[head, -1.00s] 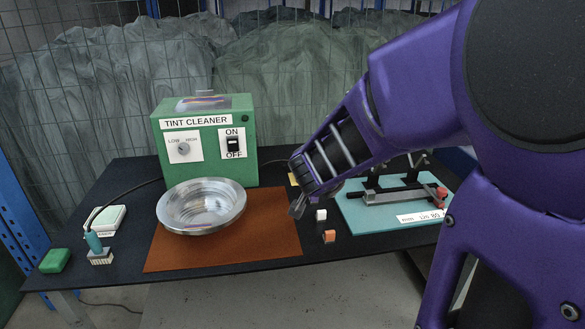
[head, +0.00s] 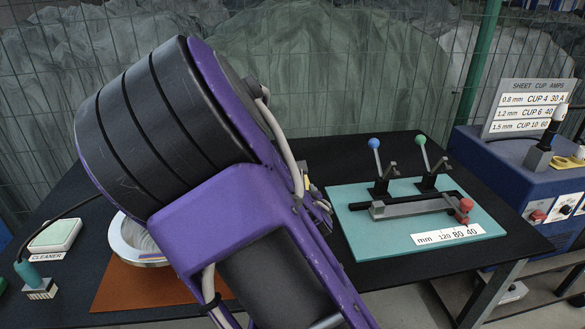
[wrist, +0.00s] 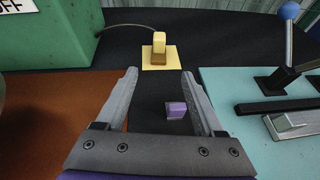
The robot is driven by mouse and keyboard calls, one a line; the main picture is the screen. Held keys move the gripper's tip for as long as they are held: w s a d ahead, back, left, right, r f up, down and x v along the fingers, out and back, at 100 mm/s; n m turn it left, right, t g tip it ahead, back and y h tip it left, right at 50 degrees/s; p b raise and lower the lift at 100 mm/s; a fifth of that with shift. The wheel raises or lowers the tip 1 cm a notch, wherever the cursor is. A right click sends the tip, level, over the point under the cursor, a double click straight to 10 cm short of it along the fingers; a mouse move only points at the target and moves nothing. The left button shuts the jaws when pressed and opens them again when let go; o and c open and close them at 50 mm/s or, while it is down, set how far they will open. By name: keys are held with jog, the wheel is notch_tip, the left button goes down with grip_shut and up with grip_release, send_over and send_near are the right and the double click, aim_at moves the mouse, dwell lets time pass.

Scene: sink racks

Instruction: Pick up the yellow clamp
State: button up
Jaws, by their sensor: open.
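In the wrist view the yellow clamp (wrist: 159,43) stands upright on a flat yellow pad (wrist: 147,60), with a dark cable running to it from the left. My gripper (wrist: 160,75) is open and empty. Its fingertips point towards the clamp and stop short of it, with the clamp showing centred just beyond the gap. In the head view my own arm covers most of the gripper, and I cannot make out the clamp clearly there.
A small purple-looking block (wrist: 176,110) shows between the fingers, nearer than the clamp. A blue machine (head: 500,165) stands farther right.

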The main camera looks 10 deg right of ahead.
jog(key=b+x, duration=0.2)
jog(key=x, duration=0.9)
jog(key=shift+w+f, duration=0.2)
jog(key=shift+f, duration=0.1)
jog(key=shift+b+x, duration=0.3)
jog(key=shift+x, duration=2.65)
jog(key=shift+r, duration=0.15)
grip_shut()
